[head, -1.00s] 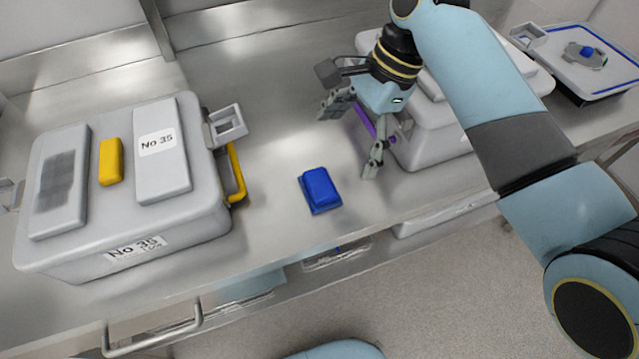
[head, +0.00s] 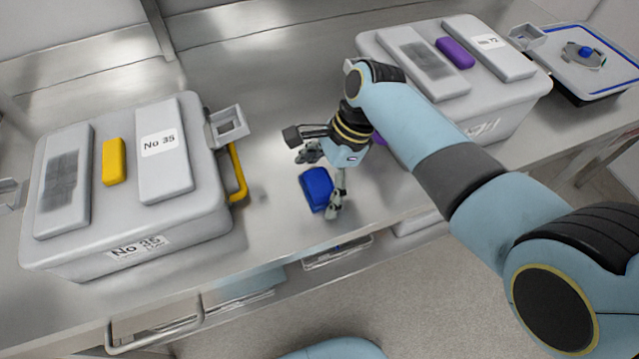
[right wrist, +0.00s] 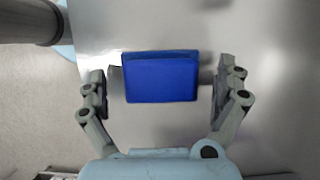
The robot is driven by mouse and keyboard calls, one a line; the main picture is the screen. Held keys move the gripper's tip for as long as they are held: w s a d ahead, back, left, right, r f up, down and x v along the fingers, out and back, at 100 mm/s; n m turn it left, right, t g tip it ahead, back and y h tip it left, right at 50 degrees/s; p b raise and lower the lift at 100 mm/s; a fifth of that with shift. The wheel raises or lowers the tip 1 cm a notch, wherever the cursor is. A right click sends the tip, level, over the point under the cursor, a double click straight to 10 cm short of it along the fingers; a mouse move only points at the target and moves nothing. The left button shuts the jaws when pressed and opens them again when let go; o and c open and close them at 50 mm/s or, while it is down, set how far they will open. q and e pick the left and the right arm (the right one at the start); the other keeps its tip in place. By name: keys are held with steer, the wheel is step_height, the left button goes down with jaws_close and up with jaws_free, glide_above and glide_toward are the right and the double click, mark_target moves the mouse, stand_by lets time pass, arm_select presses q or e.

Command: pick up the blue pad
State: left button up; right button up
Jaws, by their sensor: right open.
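The blue pad (head: 316,187) lies flat on the steel counter between the two grey cases, its right side partly hidden by my gripper in the head view. My right gripper (head: 322,184) is open over the pad, one finger on its far side and one near its front right. In the right wrist view the blue pad (right wrist: 160,78) lies between the two spread fingers of the gripper (right wrist: 162,88), with a gap on each side. I cannot tell how high the fingertips are above the counter. My left gripper is not in view.
A grey case marked No 35 (head: 215,190) with a yellow handle (head: 238,172) stands left of the pad. Another grey case (head: 510,98) with a purple block (head: 455,53) stands right. A blue-edged tray (head: 607,84) lies at far right. The counter behind the pad is clear.

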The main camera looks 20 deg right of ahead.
mark_target(317, 186)
steer(key=c, duration=1.1)
steer(key=shift+r, duration=0.1)
steer(key=shift+r, duration=0.35)
steer(key=v, duration=0.3)
steer(key=shift+s+r, duration=0.3)
steer(key=shift+r, duration=0.15)
steer(key=s+d+r, duration=0.1)
steer(key=d+r, duration=0.1)
steer(key=d, duration=0.1)
steer(key=s+d+r, duration=0.2)
steer(key=d, duration=0.1)
steer(key=s+d+r, duration=0.2)
steer(key=d, duration=0.1)
steer(key=shift+s+r, duration=0.1)
steer(key=shift+r, duration=0.1)
